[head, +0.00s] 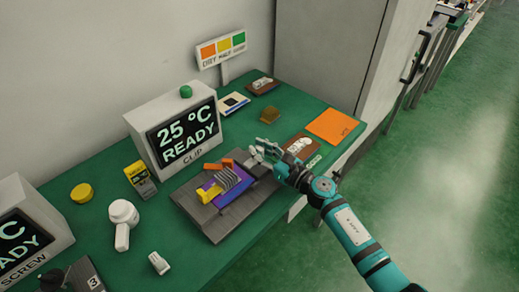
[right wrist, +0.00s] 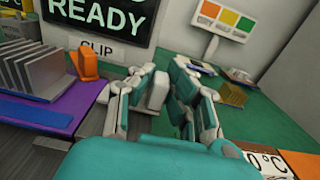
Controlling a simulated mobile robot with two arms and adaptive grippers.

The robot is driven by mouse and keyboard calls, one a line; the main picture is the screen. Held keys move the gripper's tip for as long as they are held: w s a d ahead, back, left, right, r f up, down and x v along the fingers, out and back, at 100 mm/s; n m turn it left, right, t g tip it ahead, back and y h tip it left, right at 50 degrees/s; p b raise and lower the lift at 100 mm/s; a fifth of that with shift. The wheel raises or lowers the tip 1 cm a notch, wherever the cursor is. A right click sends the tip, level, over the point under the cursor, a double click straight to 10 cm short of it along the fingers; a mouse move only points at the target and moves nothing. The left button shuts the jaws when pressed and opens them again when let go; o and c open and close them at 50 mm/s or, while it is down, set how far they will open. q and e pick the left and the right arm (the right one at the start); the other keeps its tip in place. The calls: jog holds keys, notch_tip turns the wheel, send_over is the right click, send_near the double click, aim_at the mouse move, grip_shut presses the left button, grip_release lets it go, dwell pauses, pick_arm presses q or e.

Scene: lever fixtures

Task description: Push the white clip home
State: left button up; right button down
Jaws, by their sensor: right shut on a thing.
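The dark grey clip fixture (head: 222,222) lies on the green table in front of the CLIP display. A finned grey heat sink (head: 227,178) sits on its purple plate (right wrist: 50,112). The white clip appears to be the pale upright block (right wrist: 158,90) between the fingers of my right gripper (right wrist: 155,98) in the right wrist view. In the head view my right gripper (head: 266,152) is at the fixture's right end, and its fingers hide most of the block. The gripper is shut on this block. My left gripper does not clearly show.
An orange clip (head: 220,164) and a yellow clip (head: 209,193) are beside the heat sink. The CLIP display (head: 185,130) stands close behind. A brown block (head: 269,115) and an orange sheet (head: 332,126) lie to the right. A white round-headed item (head: 123,213) is at left.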

aim_at(249, 167)
jog(key=s+a, duration=0.3)
jog(key=shift+s+a+p, duration=0.35)
jog(key=c, duration=1.3)
grip_release()
jog(key=shift+d, duration=0.1)
jog(key=shift+s+d, duration=0.25)
jog(key=v, duration=1.1)
jog(key=shift+s, duration=0.15)
jog(key=shift+r, duration=0.1)
